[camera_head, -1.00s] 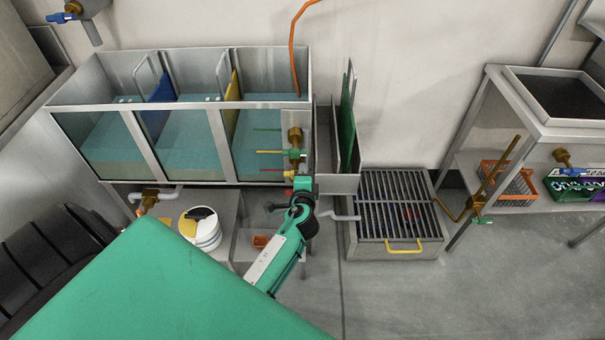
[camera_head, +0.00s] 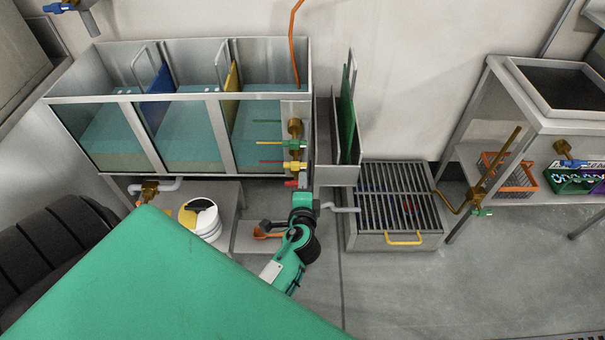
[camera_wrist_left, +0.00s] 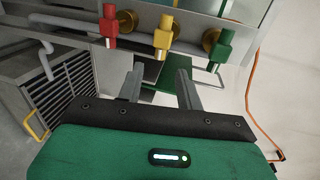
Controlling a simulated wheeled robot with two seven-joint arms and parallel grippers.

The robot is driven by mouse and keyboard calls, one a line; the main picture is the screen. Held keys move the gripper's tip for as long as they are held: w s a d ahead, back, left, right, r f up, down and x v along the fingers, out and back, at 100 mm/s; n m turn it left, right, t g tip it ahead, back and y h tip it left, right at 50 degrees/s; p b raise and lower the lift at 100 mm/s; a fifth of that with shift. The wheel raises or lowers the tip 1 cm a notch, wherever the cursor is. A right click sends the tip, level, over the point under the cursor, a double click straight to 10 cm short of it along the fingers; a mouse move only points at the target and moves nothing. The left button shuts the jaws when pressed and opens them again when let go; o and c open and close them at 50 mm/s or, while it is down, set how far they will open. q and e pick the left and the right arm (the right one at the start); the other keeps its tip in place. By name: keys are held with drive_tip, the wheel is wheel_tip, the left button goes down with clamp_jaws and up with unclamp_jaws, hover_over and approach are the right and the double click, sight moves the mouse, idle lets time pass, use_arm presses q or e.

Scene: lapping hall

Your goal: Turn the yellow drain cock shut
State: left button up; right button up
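The yellow drain cock (camera_head: 295,166) is on the right end of the tank front, between a green cock (camera_head: 296,146) above and a red cock (camera_head: 297,183) below. In the left wrist view the yellow cock (camera_wrist_left: 163,38) is just beyond the fingertips, between the red cock (camera_wrist_left: 109,27) and the green cock (camera_wrist_left: 225,42). My left gripper (camera_wrist_left: 160,70) is open and empty, with its fingers apart and pointing towards the yellow cock, not visibly touching it. In the head view my left gripper (camera_head: 303,188) is just below the cocks. My right gripper is not in view.
The water tank (camera_head: 180,97) has three compartments. A grated metal box (camera_head: 398,241) with a yellow handle stands to the right. A white bucket (camera_head: 203,222) is under the tank. An orange hose (camera_wrist_left: 251,90) hangs at the right in the wrist view. Open floor lies at front right.

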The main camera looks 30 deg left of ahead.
use_arm(q)
drive_tip(key=shift+v, duration=2.2)
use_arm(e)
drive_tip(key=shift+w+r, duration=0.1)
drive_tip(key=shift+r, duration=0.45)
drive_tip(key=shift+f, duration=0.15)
